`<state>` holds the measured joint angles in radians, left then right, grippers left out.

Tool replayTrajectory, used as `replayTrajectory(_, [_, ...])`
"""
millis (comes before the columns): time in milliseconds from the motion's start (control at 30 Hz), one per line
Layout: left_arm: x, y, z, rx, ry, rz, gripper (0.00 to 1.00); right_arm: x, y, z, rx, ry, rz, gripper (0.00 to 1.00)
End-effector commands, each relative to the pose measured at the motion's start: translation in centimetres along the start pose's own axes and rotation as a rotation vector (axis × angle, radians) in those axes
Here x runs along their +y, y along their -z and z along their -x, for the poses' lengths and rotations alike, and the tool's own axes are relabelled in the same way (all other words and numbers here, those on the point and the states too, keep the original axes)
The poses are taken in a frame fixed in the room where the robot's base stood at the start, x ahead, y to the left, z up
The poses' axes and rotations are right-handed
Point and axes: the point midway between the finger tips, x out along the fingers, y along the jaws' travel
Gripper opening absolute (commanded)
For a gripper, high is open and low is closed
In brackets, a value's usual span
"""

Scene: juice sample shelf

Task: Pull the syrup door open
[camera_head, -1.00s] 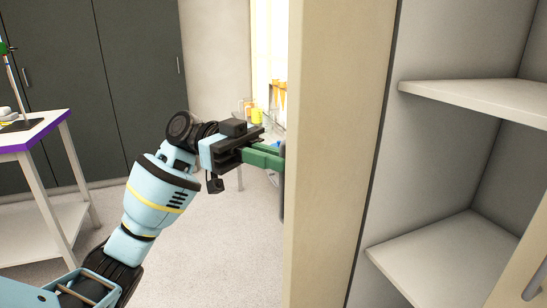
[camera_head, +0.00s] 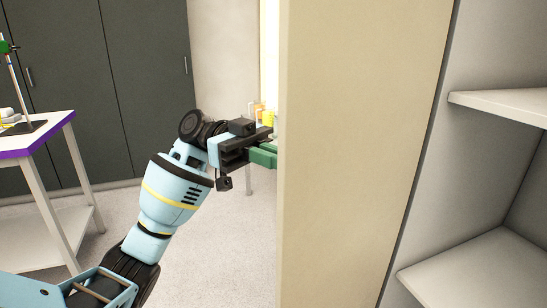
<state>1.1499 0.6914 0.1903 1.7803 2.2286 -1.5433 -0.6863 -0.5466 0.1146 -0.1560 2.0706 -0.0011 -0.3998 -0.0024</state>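The door (camera_head: 360,150) is a tall beige panel standing open, its inner face turned to me beside a shelved cabinet. My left gripper (camera_head: 266,155) comes in from the left with its green fingers at the door's free edge. The fingers lie close together and their tips are hidden behind the door. The door's handle is hidden now; a second ago its dark bar showed at the fingertips. My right gripper is not in view.
The cabinet has pale shelves (camera_head: 475,265) at the right, bare where visible. A white table with a purple edge (camera_head: 40,138) stands at the left, before dark grey cupboards (camera_head: 75,60). Orange and yellow containers (camera_head: 266,117) show just left of the door. Open floor lies between.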

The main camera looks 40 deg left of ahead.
Motion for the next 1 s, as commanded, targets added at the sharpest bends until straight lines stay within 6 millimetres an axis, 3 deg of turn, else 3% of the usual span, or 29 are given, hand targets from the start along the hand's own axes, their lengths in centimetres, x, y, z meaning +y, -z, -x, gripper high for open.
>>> replayTrajectory(467, [-0.58,0.09,-0.1,0.01,0.018,0.003,0.0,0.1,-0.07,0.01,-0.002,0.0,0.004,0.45])
replayTrajectory(500, [-0.58,0.09,-0.11,0.01,0.018,0.003,0.1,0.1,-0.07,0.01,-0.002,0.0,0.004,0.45])
replayTrajectory(667, [-0.52,0.08,-0.11,0.009,0.017,0.003,0.3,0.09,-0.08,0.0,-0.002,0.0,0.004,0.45])
replayTrajectory(1000, [-0.38,0.05,-0.08,0.006,0.014,0.002,0.3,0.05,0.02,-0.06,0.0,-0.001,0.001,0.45])
